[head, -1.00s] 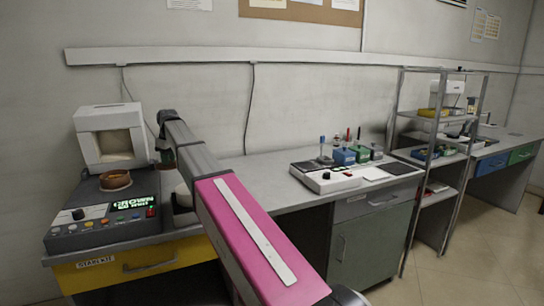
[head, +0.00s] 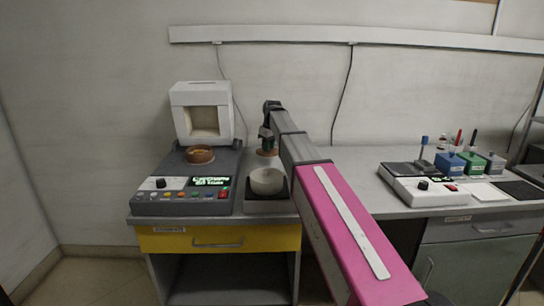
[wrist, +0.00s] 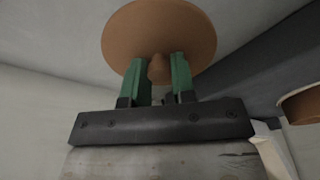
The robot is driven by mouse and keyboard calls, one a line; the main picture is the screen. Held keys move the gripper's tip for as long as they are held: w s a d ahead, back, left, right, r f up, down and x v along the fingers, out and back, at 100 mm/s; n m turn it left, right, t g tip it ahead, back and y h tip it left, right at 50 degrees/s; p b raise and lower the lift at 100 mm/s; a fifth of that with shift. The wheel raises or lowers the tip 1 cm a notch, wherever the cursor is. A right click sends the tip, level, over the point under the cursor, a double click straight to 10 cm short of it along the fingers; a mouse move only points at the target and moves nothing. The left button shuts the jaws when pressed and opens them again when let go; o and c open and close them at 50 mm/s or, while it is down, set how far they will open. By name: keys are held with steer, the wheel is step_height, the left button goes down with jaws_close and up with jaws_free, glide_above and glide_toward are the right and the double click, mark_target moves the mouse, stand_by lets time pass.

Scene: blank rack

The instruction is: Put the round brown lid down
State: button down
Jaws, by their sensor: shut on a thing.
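The round brown lid (wrist: 196,32) is held by its small knob between the green fingers of my gripper (wrist: 161,70), which is shut on it. In the head view, the lid (head: 267,153) hangs under my gripper (head: 267,138), behind and above a white bowl (head: 267,183). It looks clear of the bench there, but its exact height is hard to tell.
The white bowl rests on a dark square plate (head: 251,206). Left of it, a brown dish (head: 200,155) sits on a grey device (head: 150,202) with an open white box (head: 184,99) behind. Bare grey bench (head: 355,170) lies right of my arm; a white instrument (head: 409,192) stands further right.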

mark_target(268, 163)
steer(key=shift+f, duration=2.3)
steer(key=shift+f, duration=0.1)
steer(key=c, duration=0.9)
jaws_free()
steer(key=shift+c, duration=0.2)
steer(key=r, duration=0.4)
steer(key=d+r, duration=0.1)
steer(key=r, duration=0.3)
steer(key=s+r, duration=0.1)
steer(key=r, duration=0.3)
steer(key=shift+s+d, duration=0.1)
steer(key=shift+d, duration=0.05)
